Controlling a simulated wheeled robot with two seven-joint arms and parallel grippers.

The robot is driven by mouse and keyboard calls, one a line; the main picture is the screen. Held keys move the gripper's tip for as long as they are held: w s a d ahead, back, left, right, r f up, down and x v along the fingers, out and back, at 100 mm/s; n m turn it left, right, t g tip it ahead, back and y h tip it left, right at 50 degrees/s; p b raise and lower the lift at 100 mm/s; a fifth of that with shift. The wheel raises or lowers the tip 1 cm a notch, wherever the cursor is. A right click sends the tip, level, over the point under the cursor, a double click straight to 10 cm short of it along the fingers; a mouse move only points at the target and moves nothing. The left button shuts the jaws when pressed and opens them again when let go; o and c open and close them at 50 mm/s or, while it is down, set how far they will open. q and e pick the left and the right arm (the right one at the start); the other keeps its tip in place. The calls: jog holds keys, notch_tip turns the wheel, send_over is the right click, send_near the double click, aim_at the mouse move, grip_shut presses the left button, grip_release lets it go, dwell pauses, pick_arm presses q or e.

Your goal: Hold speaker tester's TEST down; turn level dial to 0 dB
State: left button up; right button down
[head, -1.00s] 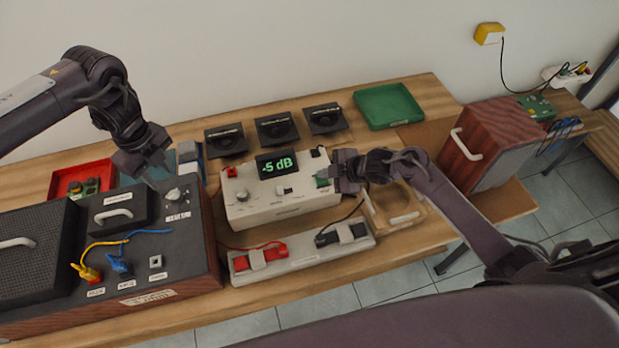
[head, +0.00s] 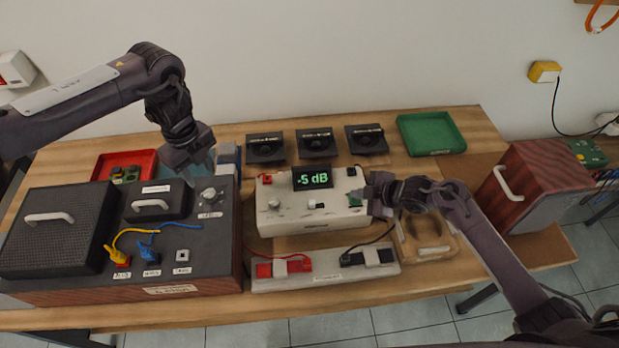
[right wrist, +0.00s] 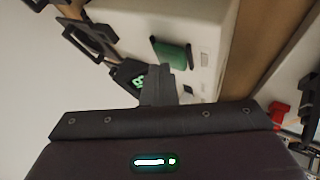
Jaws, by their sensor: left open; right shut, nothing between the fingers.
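The pale speaker tester (head: 283,222) stands mid-table, its tilted display (head: 312,178) reading -5 dB in green.
Yellow and blue plugs (head: 117,254) with cables sit on the dark unit. A pale strip with red and black clips (head: 325,278) lies before the tester. Black speaker drivers (head: 316,143), a green tray (head: 431,132) and a red tray (head: 107,164) are behind. A wooden speaker (head: 535,187) stands right.

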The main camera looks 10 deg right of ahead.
aim_at(209, 194)
pick_arm(q)
jog(key=shift+o, duration=0.8)
notch_tip(209, 194, up, 4)
jog(key=n, duration=2.4)
jog(key=shift+f, duration=0.1)
notch_tip(209, 194, down, 12)
jog(key=shift+r, duration=0.1)
